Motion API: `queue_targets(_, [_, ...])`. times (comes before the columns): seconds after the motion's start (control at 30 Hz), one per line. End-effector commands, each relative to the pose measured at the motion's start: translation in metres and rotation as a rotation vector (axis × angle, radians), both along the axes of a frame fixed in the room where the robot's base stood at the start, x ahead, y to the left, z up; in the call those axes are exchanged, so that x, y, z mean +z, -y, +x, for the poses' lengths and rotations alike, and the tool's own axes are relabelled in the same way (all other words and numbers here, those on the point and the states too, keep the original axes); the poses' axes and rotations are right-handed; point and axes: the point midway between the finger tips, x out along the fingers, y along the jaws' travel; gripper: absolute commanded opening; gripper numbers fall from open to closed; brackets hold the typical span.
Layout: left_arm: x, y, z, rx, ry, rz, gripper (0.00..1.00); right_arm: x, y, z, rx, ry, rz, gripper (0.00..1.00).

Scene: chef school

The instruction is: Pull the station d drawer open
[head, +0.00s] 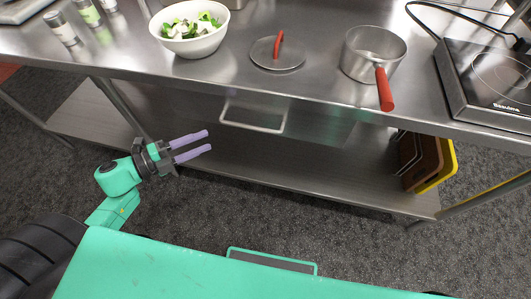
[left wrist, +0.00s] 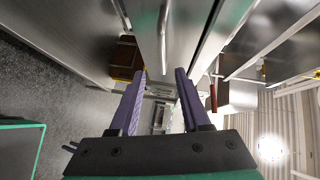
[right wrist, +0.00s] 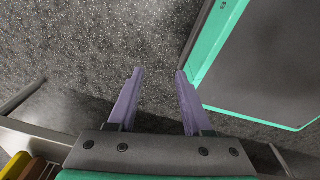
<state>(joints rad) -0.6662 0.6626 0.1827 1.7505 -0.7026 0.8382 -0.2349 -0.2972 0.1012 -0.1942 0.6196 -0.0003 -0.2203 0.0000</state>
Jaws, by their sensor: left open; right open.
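The drawer (head: 315,122) hangs under the steel worktop, below the saucepan lid, and looks shut. Its pale bar handle (head: 253,128) sticks out at the left part of its front. My left gripper (head: 208,141) is in front of the table, left of the handle and a little lower in the picture. Its purple fingers are apart, empty and not touching the handle. They also show apart in the left wrist view (left wrist: 159,72). My right gripper (right wrist: 159,72) is open and empty over the carpet. It is out of the head view.
On the worktop (head: 320,85) stand a salad bowl (head: 190,46), a lid (head: 277,58), a red-handled saucepan (head: 370,60), a hob (head: 490,75) and shakers (head: 62,28). Cutting boards (head: 424,165) stand on the lower shelf (head: 300,175) at right. Carpet in front is clear.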

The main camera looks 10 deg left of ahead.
Motion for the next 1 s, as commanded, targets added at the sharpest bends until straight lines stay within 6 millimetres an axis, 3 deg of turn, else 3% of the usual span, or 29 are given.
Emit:
queue_targets(0.03, [-0.002,0.008,-0.004,-0.045,0.023,0.018,0.47,-0.01,-0.001,0.0,0.0,0.0,0.002,0.5])
queue_targets(0.17, [0.007,0.02,-0.001,-0.075,0.04,0.026,0.47,-0.006,-0.009,-0.001,-0.002,-0.001,0.012,0.5])
queue_targets(0.4, [0.001,0.061,0.037,-0.069,0.042,0.023,0.47,-0.005,-0.028,-0.002,0.002,-0.001,0.038,0.5])
queue_targets(0.7, [-0.011,0.113,0.082,-0.064,0.037,0.02,0.47,0.0,-0.016,-0.002,0.0,-0.003,0.022,0.5])
queue_targets(1.0, [-0.014,0.122,0.088,-0.066,0.035,0.023,0.47,0.0,-0.015,-0.003,-0.003,-0.002,0.02,0.5])
